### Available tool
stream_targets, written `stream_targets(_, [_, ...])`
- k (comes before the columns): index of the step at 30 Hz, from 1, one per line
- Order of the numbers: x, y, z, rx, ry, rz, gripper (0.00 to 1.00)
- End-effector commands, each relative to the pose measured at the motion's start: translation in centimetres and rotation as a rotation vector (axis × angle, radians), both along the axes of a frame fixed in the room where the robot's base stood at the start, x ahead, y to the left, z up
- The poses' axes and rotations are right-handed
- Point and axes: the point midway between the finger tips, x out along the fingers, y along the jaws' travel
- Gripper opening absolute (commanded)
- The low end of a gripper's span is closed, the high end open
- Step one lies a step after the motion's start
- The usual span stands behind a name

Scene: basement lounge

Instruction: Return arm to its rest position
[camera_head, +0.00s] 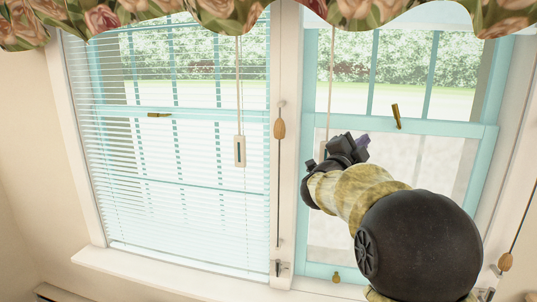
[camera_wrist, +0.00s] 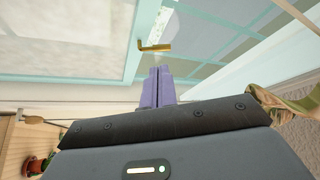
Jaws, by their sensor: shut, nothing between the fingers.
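My gripper (camera_head: 361,140) is raised in front of the right-hand window (camera_head: 402,84), with my arm reaching up from the lower right. In the wrist view its two purple fingers (camera_wrist: 159,86) are side by side and shut, with nothing between them. A brass latch (camera_wrist: 154,46) shows just beyond the fingertips in that view, apart from them as far as I can tell. In the head view a brass latch (camera_head: 397,116) sits on the turquoise sash, right of my gripper. My arm hides part of the lower pane.
White blinds (camera_head: 180,150) cover the left window. A cord with a white handle (camera_head: 239,151) and one with a wooden knob (camera_head: 279,129) hang near the middle post. A floral valance (camera_head: 130,14) hangs above. The white sill (camera_head: 170,277) runs below.

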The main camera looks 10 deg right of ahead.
Motion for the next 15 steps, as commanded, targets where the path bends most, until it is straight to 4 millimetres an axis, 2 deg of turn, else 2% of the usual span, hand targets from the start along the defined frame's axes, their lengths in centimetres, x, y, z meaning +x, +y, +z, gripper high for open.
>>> stream_targets(4, [1.0,2.4,-3.1,-0.046,0.167,0.14,0.0])
stream_targets(8, [1.1,6.0,-8.5,-0.107,0.409,0.329,0.0])
stream_targets(11, [-0.1,8.8,-13.3,-0.155,0.611,0.474,0.0])
stream_targets(15, [-3.8,12.2,-20.4,-0.216,0.899,0.667,0.0])
